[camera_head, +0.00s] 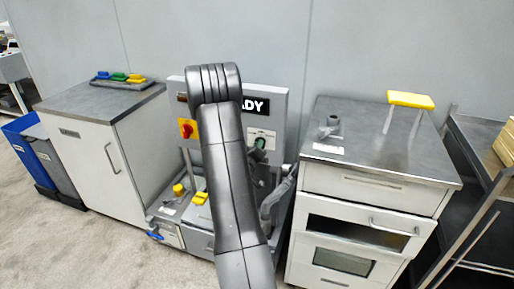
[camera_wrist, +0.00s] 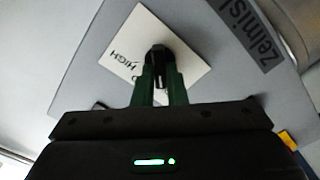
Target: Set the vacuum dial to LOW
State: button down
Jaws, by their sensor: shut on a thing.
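The vacuum dial (camera_wrist: 158,52) is a black knob on a white label plate (camera_wrist: 190,40) fixed to a grey panel. The word HIGH shows upside down on the plate at the left in the wrist view; most other lettering there is hidden by my gripper. My gripper (camera_wrist: 160,78) has green fingers, one on each side of the knob, and is shut on it. In the head view the plate (camera_head: 253,133) is on the front of the grey control panel (camera_head: 281,110), with my gripper (camera_head: 260,144) at it. The dial's pointer direction is not clear.
A red knob on a yellow square (camera_head: 187,128) sits left of my arm on the panel. A display ending in "ADY" (camera_head: 256,105) is partly hidden. Cabinets stand left (camera_head: 95,150) and right (camera_head: 375,180). The machine's lower part (camera_head: 172,230) has yellow knobs.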

jog(key=c, duration=1.5)
grip_release()
jog(key=shift+o, duration=0.2)
jog(key=b+v, duration=0.2)
jog(key=v, duration=1.1)
jog(key=shift+s+a, duration=0.2)
jog(key=shift+s, duration=0.15)
jog(key=p+x, duration=0.2)
jog(key=x, duration=1.2)
jog(key=shift+s, duration=0.2)
